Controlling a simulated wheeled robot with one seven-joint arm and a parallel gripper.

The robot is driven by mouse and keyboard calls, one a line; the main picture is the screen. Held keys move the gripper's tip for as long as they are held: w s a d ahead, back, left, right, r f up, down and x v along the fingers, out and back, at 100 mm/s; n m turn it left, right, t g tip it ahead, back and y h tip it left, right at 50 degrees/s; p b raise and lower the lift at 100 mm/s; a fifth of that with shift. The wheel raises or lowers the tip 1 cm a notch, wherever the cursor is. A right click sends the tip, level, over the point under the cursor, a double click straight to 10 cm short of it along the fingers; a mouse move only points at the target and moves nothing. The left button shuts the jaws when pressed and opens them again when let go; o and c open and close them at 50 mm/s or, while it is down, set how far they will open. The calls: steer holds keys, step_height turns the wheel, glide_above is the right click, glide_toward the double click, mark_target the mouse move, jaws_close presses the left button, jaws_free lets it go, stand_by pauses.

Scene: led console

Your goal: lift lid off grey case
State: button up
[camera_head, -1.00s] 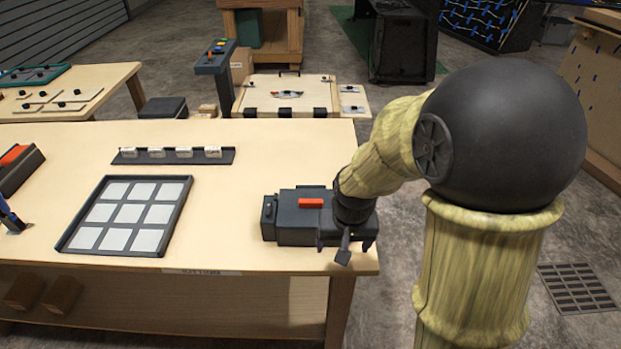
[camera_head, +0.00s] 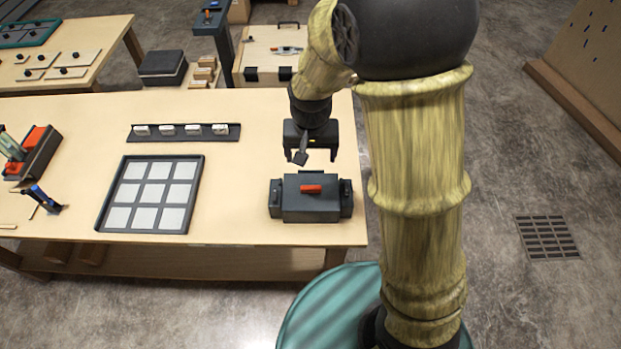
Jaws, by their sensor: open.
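The grey case (camera_head: 310,213) sits on the wooden table near its front right corner. Its dark lid (camera_head: 292,188) is on top and carries a red handle (camera_head: 311,189). A dark latch-like block shows at each end of the case. My gripper (camera_head: 311,158) is open and empty, pointing down. In the picture it is just above and behind the case, apart from the lid and the red handle. The handle is in full view.
A dark tray (camera_head: 103,217) with pale square tiles lies left of the case. A dark rack (camera_head: 183,138) with several white pieces stands behind it. The table (camera_head: 235,190) between tray and case is bare.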

steer(key=p, duration=0.3)
glide_above(311, 187)
steer(key=s, duration=0.1)
step_height(311, 187, down, 12)
steer(key=shift+s+f, duration=0.1)
stand_by(0.3)
steer(key=shift+f, duration=0.2)
steer(key=shift+w+f+p, duration=0.15)
steer(key=shift+f+p, duration=0.4)
steer(key=shift+w+f+p, duration=0.15)
steer(key=shift+f+p, duration=0.35)
steer(key=shift+f, duration=0.05)
steer(key=shift+w+f+p, duration=0.2)
steer(key=shift+f+p, duration=0.1)
steer(key=shift+f, duration=0.95)
